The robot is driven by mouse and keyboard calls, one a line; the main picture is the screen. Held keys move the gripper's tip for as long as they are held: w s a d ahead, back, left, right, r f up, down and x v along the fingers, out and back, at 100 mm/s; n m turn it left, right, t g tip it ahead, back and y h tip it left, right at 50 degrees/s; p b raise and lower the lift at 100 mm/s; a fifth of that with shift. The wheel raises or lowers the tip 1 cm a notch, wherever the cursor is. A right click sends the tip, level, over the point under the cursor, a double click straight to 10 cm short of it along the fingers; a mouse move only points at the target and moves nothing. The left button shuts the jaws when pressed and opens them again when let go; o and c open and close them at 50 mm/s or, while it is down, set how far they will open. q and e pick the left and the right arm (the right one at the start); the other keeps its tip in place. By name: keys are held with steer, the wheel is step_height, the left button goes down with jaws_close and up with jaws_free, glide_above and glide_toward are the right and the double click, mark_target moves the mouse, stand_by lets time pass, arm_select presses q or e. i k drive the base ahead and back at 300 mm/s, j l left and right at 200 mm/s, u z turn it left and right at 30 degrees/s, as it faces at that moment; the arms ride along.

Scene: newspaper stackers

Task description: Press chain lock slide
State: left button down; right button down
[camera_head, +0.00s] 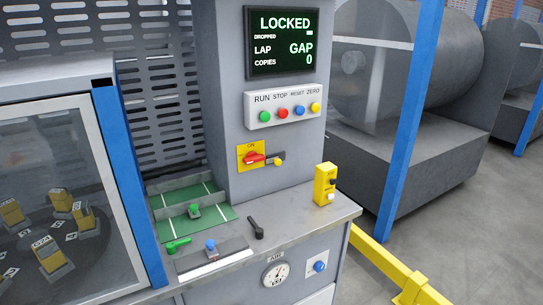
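No part is readably labelled as the chain lock slide, so I cannot tell for certain which one it is. On the counter, a blue-knobbed slide (211,248) sits on a dark plate, and a green-knobbed block (194,210) sits on a green panel with white lines. A green lever (178,245) lies left of the blue knob, and a black lever (256,229) stands to its right. The display (283,42) above reads LOCKED, LAP GAP and COPIES 0. Neither of my grippers is in view.
A button panel (284,114) and a red rotary switch (254,158) are on the grey column. A yellow box (325,184) stands at the counter's right. A gauge (275,273) and blue knob (319,266) are below. A blue-framed window (132,190) is left; yellow rail (380,259) right.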

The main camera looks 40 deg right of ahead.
mark_target(277, 162)
steer(key=z, duration=1.15)
